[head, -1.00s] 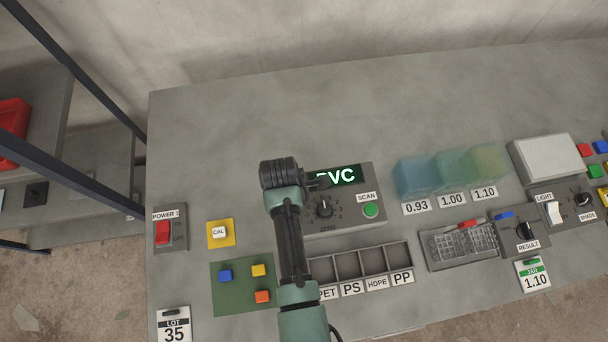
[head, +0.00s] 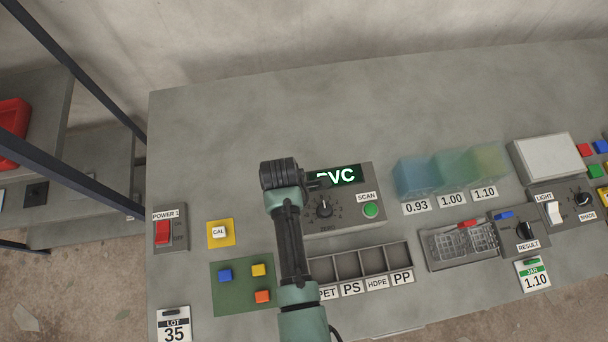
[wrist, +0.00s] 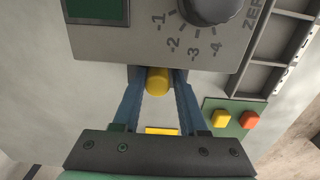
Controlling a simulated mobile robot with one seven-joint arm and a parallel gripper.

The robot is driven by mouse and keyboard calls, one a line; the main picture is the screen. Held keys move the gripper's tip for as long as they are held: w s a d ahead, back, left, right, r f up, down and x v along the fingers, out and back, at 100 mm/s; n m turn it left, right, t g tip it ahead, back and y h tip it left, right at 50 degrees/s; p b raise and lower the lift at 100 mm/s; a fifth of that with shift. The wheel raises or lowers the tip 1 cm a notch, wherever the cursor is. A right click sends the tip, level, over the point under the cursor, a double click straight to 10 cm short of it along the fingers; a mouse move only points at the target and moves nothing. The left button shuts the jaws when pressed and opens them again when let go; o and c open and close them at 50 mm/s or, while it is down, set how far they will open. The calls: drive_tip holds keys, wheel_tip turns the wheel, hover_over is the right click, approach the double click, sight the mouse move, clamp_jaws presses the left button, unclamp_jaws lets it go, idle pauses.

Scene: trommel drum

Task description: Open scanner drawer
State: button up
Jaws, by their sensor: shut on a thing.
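The scanner (head: 345,215) is a grey box on the bench, with a green-lit display (head: 345,175) reading "VC" at its visible end, a black dial (head: 324,207) and a green SCAN button (head: 370,210). In the wrist view its edge (wrist: 110,45) fills the top. A yellow round handle (wrist: 157,82) sticks out from the scanner's side that is left in the head view. My gripper (wrist: 157,76) has its blue fingers on both sides of this handle and is shut on it. In the head view my arm hides the handle and fingers. No drawn-out drawer is visible.
A divided sorting tray (head: 372,250) stands in front. Clear bench (head: 220,150) lies behind and left of the scanner.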

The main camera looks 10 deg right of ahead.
drive_tip(key=shift+s+f, duration=0.15)
drive_tip(key=shift+f, duration=0.25)
drive_tip(key=shift+a+p, duration=0.3)
drive_tip(key=shift+a, duration=4.35)
drive_tip(key=o, duration=1.4)
drive_tip(key=shift+f, duration=0.1)
drive_tip(key=shift+a, duration=0.1)
drive_tip(key=shift+c, duration=0.5)
drive_tip(key=shift+o, duration=0.8)
drive_tip(key=shift+r+p, duration=0.7)
drive_tip(key=shift+p, duration=0.05)
wheel_tip(320, 180, up, 6)
drive_tip(key=p, duration=0.6)
drive_tip(key=shift+w, duration=0.3)
